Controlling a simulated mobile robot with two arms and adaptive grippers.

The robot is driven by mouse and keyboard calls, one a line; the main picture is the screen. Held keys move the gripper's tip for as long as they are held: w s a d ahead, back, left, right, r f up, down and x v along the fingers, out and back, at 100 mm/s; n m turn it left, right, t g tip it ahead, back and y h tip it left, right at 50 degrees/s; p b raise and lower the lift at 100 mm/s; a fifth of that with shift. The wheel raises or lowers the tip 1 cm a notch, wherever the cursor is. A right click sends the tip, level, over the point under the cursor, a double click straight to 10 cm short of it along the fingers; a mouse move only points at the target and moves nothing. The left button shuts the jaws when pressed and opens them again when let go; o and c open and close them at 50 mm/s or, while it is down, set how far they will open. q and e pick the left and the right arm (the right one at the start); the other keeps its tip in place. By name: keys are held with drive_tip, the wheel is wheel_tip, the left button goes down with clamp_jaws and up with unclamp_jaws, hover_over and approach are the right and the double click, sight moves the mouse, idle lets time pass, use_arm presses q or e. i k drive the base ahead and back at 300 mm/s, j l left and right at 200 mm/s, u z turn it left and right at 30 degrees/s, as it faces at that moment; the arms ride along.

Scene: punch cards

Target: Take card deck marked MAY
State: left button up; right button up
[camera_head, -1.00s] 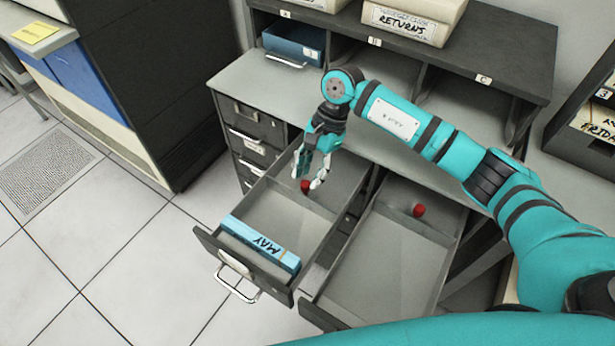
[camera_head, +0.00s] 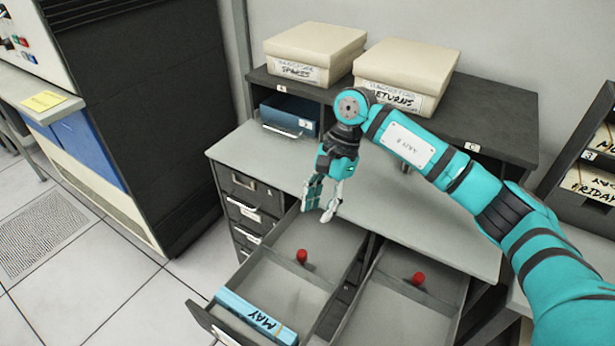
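The card deck marked MAY (camera_head: 240,306) is a light-blue block lying at the front end of the left open drawer (camera_head: 283,288). Its lettering faces up and reads upside down. My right gripper (camera_head: 317,214) hangs over the back end of that drawer, near the desk edge. Its fingers point down, stand apart and hold nothing. It is well away from the deck. My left gripper is not in view.
A red knob-like piece (camera_head: 301,256) stands inside the left drawer, and another (camera_head: 418,278) in the open drawer beside it.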

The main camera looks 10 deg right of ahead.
sight(266, 325)
drive_tip(key=k, duration=2)
